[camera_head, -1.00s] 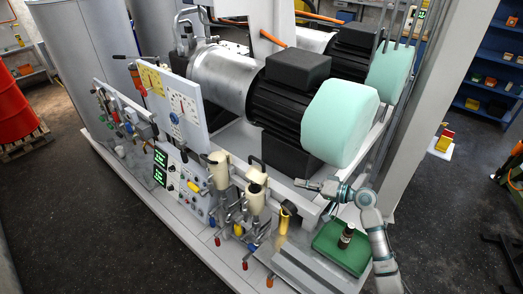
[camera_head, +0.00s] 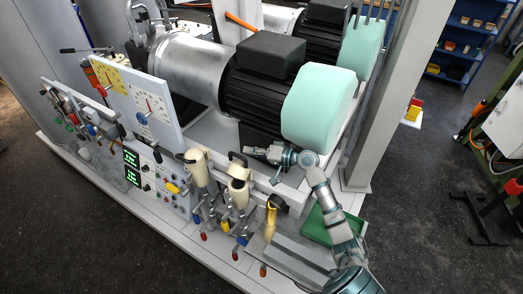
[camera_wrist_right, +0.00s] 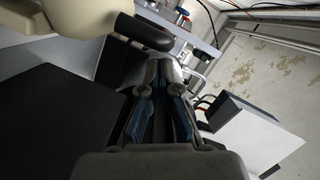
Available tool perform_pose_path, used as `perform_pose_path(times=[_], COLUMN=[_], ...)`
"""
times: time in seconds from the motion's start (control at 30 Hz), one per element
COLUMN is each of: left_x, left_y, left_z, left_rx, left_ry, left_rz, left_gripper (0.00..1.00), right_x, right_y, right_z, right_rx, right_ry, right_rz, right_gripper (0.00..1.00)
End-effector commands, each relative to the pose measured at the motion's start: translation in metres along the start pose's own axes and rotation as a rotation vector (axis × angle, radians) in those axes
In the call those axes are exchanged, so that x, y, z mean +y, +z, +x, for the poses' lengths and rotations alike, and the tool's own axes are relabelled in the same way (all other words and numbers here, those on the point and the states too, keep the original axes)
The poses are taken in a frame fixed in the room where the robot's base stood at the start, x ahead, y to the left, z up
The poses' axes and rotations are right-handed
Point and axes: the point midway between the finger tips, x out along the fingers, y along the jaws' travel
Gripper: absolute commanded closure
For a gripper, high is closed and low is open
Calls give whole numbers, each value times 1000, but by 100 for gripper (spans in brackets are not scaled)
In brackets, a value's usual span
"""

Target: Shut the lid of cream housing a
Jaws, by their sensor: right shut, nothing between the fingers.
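Two cream housings stand on the front ledge in the head view, a left one (camera_head: 197,172) and a right one (camera_head: 239,194). No label shows which is a. Each has a dark patch near its top; I cannot tell how far either lid is open. A black arched handle (camera_head: 237,156) rises behind the right housing. My right gripper (camera_head: 254,151) is shut and empty, right of that handle and near the motor's base. In the right wrist view, its fingers (camera_wrist_right: 160,75) lie just below a black handle (camera_wrist_right: 145,32), with a cream body (camera_wrist_right: 70,18) at upper left.
Two black motors with mint-green end covers (camera_head: 318,108) stand behind the ledge. A gauge panel (camera_head: 152,110) is at left. A yellow-handled tool (camera_head: 271,217) stands right of the housings.

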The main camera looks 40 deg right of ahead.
Motion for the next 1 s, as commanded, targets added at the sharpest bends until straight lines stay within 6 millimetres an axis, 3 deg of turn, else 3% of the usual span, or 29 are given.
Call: perform_pose_path(times=[0.27,0.6,1.0], left_x=[-5,-3,-3], left_y=[-30,-16,-15], left_z=[-5,-4,4], left_rx=[44,23,22], left_ry=[-5,-4,-4], left_rz=[0,0,0], left_gripper=[59,59,59], right_x=[-2,0,-1], right_y=[2,1,4], right_z=[15,15,16], right_rx=[0,-1,-1], right_ry=[0,1,18], right_rz=[-3,-6,-73], right_gripper=[100,100,100])
